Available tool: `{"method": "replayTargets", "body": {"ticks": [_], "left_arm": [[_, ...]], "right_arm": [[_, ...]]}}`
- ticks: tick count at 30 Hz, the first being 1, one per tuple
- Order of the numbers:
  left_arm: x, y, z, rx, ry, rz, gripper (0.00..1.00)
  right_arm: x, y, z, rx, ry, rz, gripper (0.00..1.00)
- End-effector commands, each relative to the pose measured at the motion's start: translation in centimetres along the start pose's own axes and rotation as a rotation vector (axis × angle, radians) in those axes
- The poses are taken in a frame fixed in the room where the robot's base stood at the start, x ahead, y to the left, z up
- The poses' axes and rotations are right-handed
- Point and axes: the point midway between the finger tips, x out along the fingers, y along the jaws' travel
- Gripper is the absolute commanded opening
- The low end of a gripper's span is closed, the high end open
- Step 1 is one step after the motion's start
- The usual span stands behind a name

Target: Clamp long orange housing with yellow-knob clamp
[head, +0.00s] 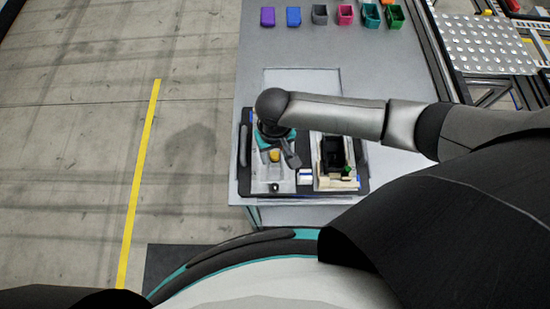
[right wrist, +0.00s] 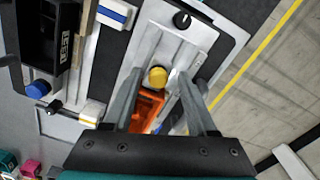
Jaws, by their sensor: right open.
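The yellow-knob clamp (right wrist: 156,78) sits on a pale fixture plate (right wrist: 176,42), and its knob also shows in the head view (head: 274,155). The orange housing (right wrist: 148,108) lies in the fixture beside the knob, partly hidden by my gripper; my right arm covers it in the head view. My right gripper (right wrist: 163,76) is open, with one finger on each side of the yellow knob and housing. I cannot tell whether either finger touches them. My left gripper is out of view.
A second fixture with a black box (head: 335,152) stands to the right on the same dark pallet (head: 363,178). A white-and-blue block (right wrist: 113,13) and a black knob (right wrist: 182,20) are close by. Several coloured bins (head: 345,14) line the far table edge. The table middle is clear.

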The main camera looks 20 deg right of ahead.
Motion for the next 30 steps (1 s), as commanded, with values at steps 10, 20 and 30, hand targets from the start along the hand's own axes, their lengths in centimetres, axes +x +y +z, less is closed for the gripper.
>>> {"method": "replayTargets", "body": {"ticks": [10, 20, 30], "left_arm": [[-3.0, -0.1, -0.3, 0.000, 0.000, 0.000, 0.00], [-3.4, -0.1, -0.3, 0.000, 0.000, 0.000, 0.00], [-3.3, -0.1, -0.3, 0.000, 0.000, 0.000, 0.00]], "right_arm": [[-2.7, 0.0, 0.0, 0.001, 0.001, -0.001, 0.57], [-4.8, 0.0, 0.0, 0.000, 0.001, -0.001, 0.57], [-4.8, 0.0, 0.0, 0.001, 0.000, 0.000, 0.57]]}}
